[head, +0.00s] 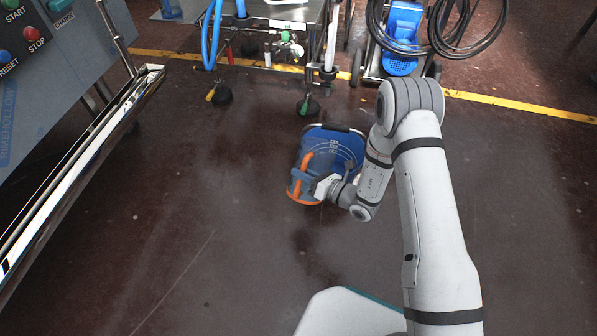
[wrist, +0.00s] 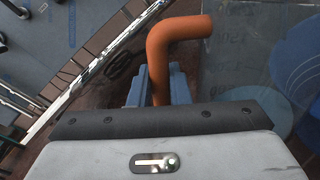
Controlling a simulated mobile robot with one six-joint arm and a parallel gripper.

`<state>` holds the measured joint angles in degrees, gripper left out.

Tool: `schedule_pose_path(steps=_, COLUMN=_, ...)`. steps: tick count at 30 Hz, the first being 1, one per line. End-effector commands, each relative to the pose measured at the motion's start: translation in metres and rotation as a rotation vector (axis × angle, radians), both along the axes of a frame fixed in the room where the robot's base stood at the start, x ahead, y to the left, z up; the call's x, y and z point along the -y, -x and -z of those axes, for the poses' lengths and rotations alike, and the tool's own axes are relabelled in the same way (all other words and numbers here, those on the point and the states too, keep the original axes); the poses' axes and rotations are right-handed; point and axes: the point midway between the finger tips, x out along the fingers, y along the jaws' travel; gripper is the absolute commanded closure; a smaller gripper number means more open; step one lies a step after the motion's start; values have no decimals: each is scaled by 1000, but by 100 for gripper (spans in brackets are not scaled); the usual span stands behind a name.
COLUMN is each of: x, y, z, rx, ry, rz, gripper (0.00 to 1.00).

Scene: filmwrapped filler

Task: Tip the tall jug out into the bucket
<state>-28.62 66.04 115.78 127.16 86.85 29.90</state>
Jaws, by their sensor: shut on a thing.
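The tall jug (head: 317,168) is see-through blue-grey with an orange handle (head: 304,168) and orange trim at its lower end in the head view. My gripper (head: 318,187) is shut on the jug. In the wrist view the bent orange handle (wrist: 177,62) rises past a blue finger pad, and the clear jug wall (wrist: 240,60) fills the right side. The blue bucket (head: 350,143) has white level lines and a dark bail at its far rim. The jug overlaps the bucket's near left part in the head view. Its exact tilt and height, and any contents, I cannot tell.
A grey control panel (head: 60,75) with a shiny metal rail (head: 80,165) stands at the left. The dark floor around the bucket is mostly clear.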

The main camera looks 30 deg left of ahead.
Motion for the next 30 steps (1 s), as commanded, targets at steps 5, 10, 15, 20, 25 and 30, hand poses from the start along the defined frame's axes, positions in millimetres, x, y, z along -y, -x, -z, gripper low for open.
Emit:
schedule_pose_path(steps=5, x=0, y=-2, z=-8, rx=-24, ry=-2, rz=0, gripper=100)
schedule_pose_path(steps=10, x=0, y=-2, z=-12, rx=-50, ry=-3, rz=1, gripper=100)
schedule_pose_path(steps=15, x=0, y=-4, z=-16, rx=-76, ry=-4, rz=0, gripper=100)
schedule_pose_path(steps=20, x=0, y=-5, z=-21, rx=-102, ry=-4, rz=0, gripper=100)
schedule_pose_path(steps=25, x=1, y=-6, z=-25, rx=-128, ry=-6, rz=0, gripper=100)
schedule_pose_path(steps=30, x=1, y=-8, z=-30, rx=-155, ry=-6, rz=1, gripper=100)
